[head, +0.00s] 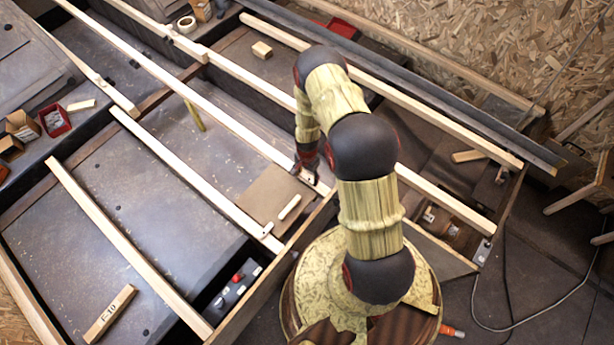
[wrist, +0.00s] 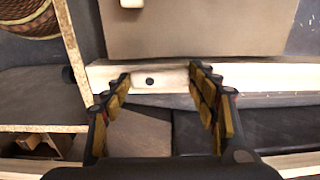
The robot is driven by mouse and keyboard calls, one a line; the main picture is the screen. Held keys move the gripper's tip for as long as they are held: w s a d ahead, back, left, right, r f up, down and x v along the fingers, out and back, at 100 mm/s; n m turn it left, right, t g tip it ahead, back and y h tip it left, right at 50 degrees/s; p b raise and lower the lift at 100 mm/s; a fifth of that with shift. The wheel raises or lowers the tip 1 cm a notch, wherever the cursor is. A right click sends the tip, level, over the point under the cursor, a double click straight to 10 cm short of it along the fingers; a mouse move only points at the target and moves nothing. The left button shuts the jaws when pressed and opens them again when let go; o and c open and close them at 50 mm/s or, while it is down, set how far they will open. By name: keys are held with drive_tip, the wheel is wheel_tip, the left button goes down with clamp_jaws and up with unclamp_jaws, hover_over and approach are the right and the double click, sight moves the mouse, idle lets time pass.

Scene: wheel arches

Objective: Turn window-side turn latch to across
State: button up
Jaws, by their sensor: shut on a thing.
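My gripper (head: 308,172) reaches down to the pale batten beside the brown panel (head: 262,192). In the wrist view its fingertips (wrist: 160,81) are on either end of a small pale wooden turn latch (wrist: 163,84) with a dark pivot screw. The gripper is shut on this latch, which looks to lie along the batten (wrist: 253,77) rather than across it. The brown panel also shows just beyond it in the wrist view (wrist: 200,28). In the head view my gripper largely hides this latch. Another small white latch (head: 267,229) is at the panel's lower corner.
A pale handle bar (head: 290,207) is on the brown panel. Long pale battens (head: 130,245) cross the dark panels. A switch box with a red button (head: 236,279) is near the front edge. A labelled wood block (head: 110,314) lies at lower left.

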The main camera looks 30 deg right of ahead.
drive_tip(key=shift+n, duration=0.3)
drive_tip(key=n, duration=0.3)
drive_tip(key=shift+s+a+n, duration=0.1)
drive_tip(key=shift+a+n, duration=0.1)
drive_tip(key=shift+n, duration=0.1)
drive_tip(key=n, duration=0.4)
drive_tip(key=shift+s+a+n, duration=0.15)
drive_tip(key=shift+s+n, duration=0.05)
drive_tip(key=shift+n, duration=0.1)
drive_tip(key=n, duration=0.4)
drive_tip(key=shift+s, duration=0.25)
drive_tip(key=shift+s+n, duration=0.15)
drive_tip(key=shift+n, duration=1.1)
drive_tip(key=shift+s+n, duration=0.1)
drive_tip(key=shift+n, duration=1.15)
drive_tip(key=o, duration=1.1)
drive_tip(key=shift+c, duration=0.2)
drive_tip(key=shift+o, duration=0.4)
drive_tip(key=shift+r, duration=0.1)
